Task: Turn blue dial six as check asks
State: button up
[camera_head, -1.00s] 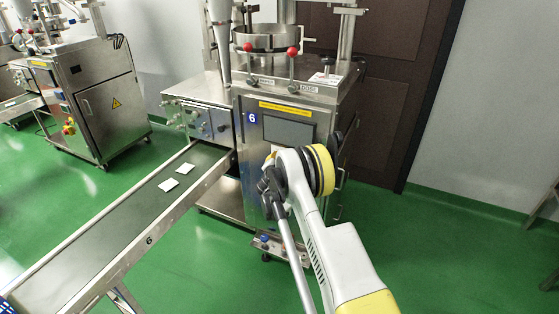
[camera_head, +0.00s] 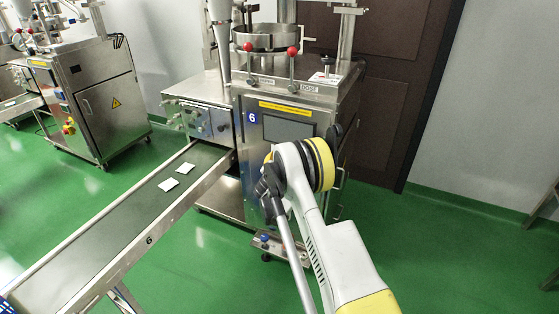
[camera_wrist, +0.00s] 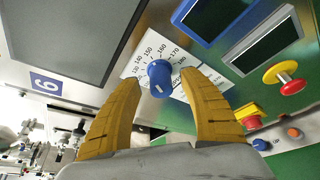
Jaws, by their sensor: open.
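The blue dial (camera_wrist: 159,76) shows in the wrist view on a white scale plate (camera_wrist: 178,48) with printed numbers including 130, 140, 150, 160 and 170. A pale mark shows on the dial's face. My gripper (camera_wrist: 168,88) is open, its two yellow fingers on either side of the dial with gaps between; I cannot tell how far the tips are from the panel. A blue label with a white 6 (camera_wrist: 46,84) is at the left. Machine six (camera_head: 290,130) stands mid-picture in the head view; there my arm hides the dial and my gripper.
A conveyor (camera_head: 115,220) carries two white teabags.

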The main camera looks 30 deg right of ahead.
jog(key=v, duration=0.9)
jog(key=shift+s, duration=0.25)
jog(key=shift+a, duration=0.15)
jog(key=s+a+r+m+g+y, duration=0.1)
jog(key=s+a+r+m+y, duration=0.1)
jog(key=s+a+r+m, duration=0.45)
jog(key=s+a+r+m+g+y, duration=0.15)
jog(key=s+r+m, duration=0.4)
jog(key=r, duration=0.85)
jog(key=s+a+m+g+y, duration=0.1)
jog(key=s+a, duration=0.4)
jog(key=s, duration=1)
jog(key=s+a+m+g+y, duration=0.1)
jog(key=s+a+m+y, duration=0.3)
jog(key=s, duration=1)
jog(key=shift+s+a+m, duration=0.4)
jog(key=shift+a+m, duration=0.75)
jog(key=shift+m, duration=0.05)
